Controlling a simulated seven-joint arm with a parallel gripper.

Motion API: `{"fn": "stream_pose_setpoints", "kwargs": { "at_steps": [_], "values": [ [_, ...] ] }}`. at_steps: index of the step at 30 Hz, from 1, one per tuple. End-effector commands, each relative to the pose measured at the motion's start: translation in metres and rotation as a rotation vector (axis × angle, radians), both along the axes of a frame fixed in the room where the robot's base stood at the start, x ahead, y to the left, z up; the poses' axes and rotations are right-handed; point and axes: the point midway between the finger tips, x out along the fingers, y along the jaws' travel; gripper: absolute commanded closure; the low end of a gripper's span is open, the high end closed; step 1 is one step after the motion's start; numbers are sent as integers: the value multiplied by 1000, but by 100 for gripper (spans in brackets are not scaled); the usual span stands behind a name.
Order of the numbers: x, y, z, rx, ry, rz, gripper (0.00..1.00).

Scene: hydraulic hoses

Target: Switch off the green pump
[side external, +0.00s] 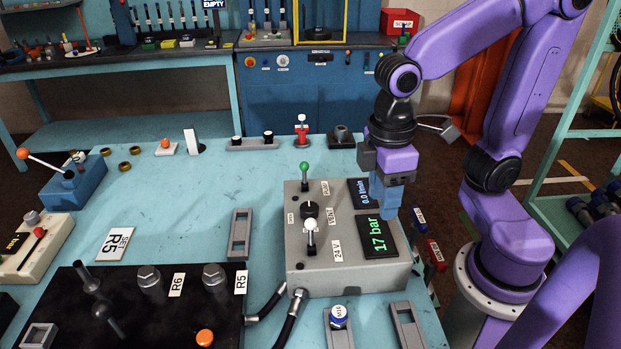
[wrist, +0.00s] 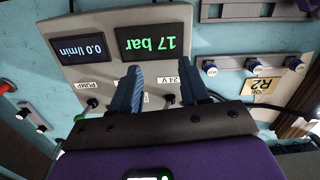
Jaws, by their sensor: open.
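The grey pump box (side external: 345,270) stands on the light blue table. Its green-knobbed lever (side external: 304,168) stands upright at the back-left, beside the PUMP label. In the wrist view the green knob (wrist: 80,118) shows small at the left, partly hidden by my gripper. The pressure display (side external: 378,236) reads 17 bar and the flow display (side external: 362,193) reads 0.0 l/min. My gripper (side external: 385,212) is above the right side of the box, to the right of the levers. Its blue fingers (wrist: 160,82) are apart in the wrist view, with nothing between them.
A white-knobbed lever (side external: 311,226) stands near the 24V label on the same box. Black hoses (side external: 291,320) leave its front-left. A black panel (side external: 140,310) with fittings lies to the left.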

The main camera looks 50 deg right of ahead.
Motion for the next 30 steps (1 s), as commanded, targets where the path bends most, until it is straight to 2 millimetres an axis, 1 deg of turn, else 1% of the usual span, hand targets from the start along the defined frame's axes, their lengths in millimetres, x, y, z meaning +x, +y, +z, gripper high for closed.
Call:
{"fn": "stream_pose_setpoints", "kwargs": {
  "at_steps": [1,6,10,14,18,21,24,27,30],
  "values": [
    [18,8,8,-12,11,-60,55],
    [71,22,32,-58,57,-250,55],
    [112,27,48,-91,94,-394,55],
    [152,25,62,-122,136,-534,55],
    [193,17,75,-152,182,-684,55],
    [219,7,83,-173,216,-790,55],
    [242,-5,90,-192,250,-888,55],
    [259,-18,95,-207,278,-971,55],
    [269,-28,98,-218,301,-1028,55]
  ]
}}
